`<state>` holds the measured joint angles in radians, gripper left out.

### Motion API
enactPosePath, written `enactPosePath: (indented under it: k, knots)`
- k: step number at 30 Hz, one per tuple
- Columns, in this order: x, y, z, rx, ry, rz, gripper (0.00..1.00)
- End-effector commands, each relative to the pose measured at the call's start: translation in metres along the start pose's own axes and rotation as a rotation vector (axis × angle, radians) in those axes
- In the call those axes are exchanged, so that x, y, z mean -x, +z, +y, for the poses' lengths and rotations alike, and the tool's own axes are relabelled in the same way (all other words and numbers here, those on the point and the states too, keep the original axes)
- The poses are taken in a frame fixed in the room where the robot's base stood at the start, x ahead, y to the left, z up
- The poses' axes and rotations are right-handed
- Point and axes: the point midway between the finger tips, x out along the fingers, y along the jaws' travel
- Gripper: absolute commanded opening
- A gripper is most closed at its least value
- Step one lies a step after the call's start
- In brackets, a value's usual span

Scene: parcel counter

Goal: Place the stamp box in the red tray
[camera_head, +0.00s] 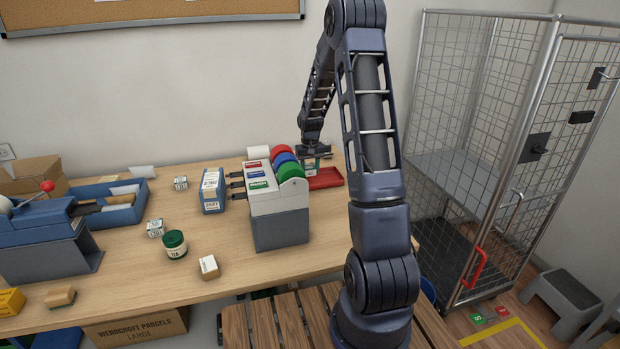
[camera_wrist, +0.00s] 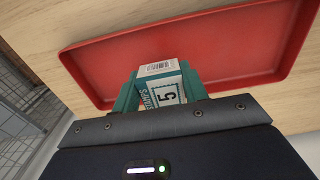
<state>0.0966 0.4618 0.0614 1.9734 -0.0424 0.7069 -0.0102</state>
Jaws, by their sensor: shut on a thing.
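The red tray (camera_head: 326,178) lies on the counter at the back, right of the label dispenser and partly hidden by it and my arm. It fills much of the wrist view (camera_wrist: 225,45), and no other thing shows in it there. Whether the box touches the tray floor I cannot tell. In the head view my gripper (camera_head: 316,154) is small and the box is hard to make out.
A dispenser with red, blue and green rolls (camera_head: 278,205) stands close left of the tray. A green-lidded jar (camera_head: 174,244), small boxes (camera_head: 208,267) and a blue sorting tray (camera_head: 125,214) are further left. A wire cage trolley (camera_head: 480,150) stands at right.

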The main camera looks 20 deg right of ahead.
Motion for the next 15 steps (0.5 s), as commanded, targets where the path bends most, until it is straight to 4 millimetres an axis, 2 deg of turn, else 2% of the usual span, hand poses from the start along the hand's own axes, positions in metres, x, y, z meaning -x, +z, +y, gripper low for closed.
enactPosePath:
  k: [9, 15]
  knots:
    - [-0.038, 0.0, 0.0, 0.0, 0.0, -0.002, 0.2]
    - [-0.039, 0.0, 0.0, 0.0, 0.0, 0.0, 0.2]
